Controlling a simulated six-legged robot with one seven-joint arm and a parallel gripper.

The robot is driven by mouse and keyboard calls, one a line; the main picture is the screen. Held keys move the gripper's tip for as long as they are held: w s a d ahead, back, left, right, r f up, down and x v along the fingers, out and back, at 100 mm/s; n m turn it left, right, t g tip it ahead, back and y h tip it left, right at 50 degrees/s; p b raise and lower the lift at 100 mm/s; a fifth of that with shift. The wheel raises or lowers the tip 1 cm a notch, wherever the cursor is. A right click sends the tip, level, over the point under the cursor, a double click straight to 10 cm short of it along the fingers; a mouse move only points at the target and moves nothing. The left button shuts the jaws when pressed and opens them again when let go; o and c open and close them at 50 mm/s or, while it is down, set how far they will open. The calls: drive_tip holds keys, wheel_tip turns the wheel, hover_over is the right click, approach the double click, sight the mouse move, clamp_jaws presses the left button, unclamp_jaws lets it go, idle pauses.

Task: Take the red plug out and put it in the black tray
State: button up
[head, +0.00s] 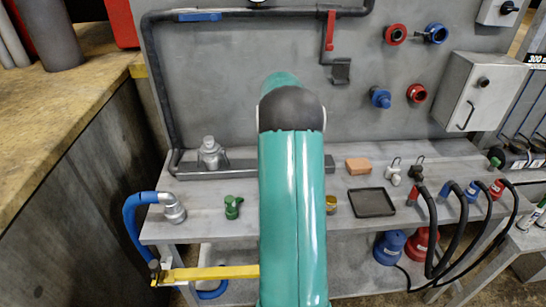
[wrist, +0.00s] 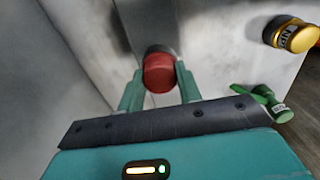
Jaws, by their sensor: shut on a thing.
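The red plug (wrist: 159,74) is a short red cylinder between the two green fingers of my gripper (wrist: 159,88) in the wrist view. The gripper is shut on it. A dark rim shows at the plug's far end; I cannot tell whether the plug touches anything there. In the head view my green arm hides the gripper and the plug. The black tray (head: 390,211) is flat, square and empty on the grey bench, to the right of my arm. It does not show in the wrist view.
A green valve (head: 232,206) and a gold cylinder (head: 331,204) stand on the bench either side of my arm. An orange block (head: 358,165) lies behind the tray. Black hoses (head: 432,230) hang at the right. Red and blue fittings (head: 417,93) are on the back panel.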

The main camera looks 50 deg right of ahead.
drive_tip(key=n, duration=0.3)
drive_tip(key=shift+n, duration=0.4)
drive_tip(key=shift+n, duration=0.4)
drive_tip(key=n, duration=0.4)
drive_tip(key=o, duration=1.2)
drive_tip(key=shift+c, duration=0.2)
drive_tip(key=shift+c, duration=0.4)
